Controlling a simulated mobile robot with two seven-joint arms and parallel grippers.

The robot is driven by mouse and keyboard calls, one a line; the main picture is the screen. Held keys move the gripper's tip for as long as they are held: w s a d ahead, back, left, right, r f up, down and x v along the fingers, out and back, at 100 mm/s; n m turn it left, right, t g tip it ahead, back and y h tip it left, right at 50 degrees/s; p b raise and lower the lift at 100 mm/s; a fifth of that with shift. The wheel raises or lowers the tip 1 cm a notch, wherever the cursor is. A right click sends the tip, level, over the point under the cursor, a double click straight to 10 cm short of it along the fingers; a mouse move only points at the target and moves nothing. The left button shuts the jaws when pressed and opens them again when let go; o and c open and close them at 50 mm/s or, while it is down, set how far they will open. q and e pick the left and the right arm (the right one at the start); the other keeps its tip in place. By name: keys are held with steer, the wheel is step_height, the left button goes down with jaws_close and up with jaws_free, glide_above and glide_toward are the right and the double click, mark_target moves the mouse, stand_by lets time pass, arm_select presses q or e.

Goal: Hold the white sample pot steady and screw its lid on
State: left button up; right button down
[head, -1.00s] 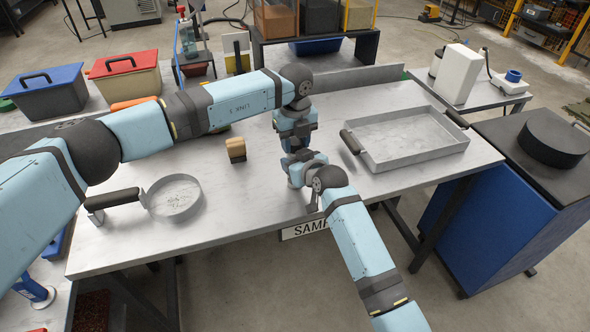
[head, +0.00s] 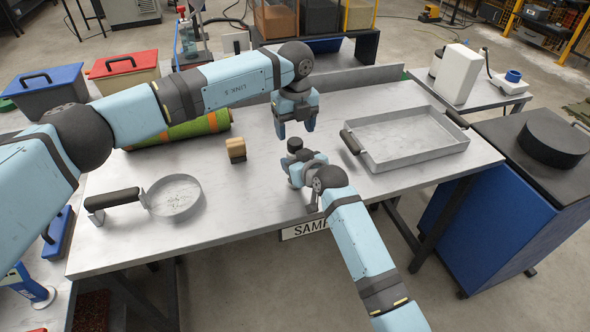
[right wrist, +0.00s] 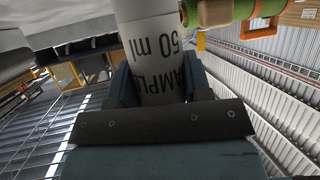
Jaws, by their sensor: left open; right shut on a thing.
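The white sample pot (right wrist: 152,45), lettered "SAMPLE" and "50 ml", stands upright between the fingers of my right gripper (right wrist: 158,84) in the right wrist view. That gripper is shut on it. In the head view the pot's grey round top (head: 295,144) shows above my right gripper (head: 296,163); it looks like the lid, but its seating is too small to tell.
On the metal table (head: 240,215) are a round sieve (head: 175,197) at left, a small wooden-backed brush (head: 236,150), a green turf roll (head: 190,132) behind my left arm, and a shallow metal tray (head: 410,140) at right. The front middle of the table is clear.

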arm_select(q)
steer(key=o, duration=0.6)
steer(key=shift+c, duration=0.2)
step_height(320, 180, up, 12)
stand_by(0.3)
arm_select(e)
steer(key=shift+c, duration=2.4)
jaws_free()
arm_select(q)
steer(key=shift+r, duration=0.2)
arm_select(e)
steer(key=v, duration=1.3)
steer(key=shift+s+r, duration=0.2)
steer(key=shift+s, duration=0.15)
steer(key=shift+d, duration=0.1)
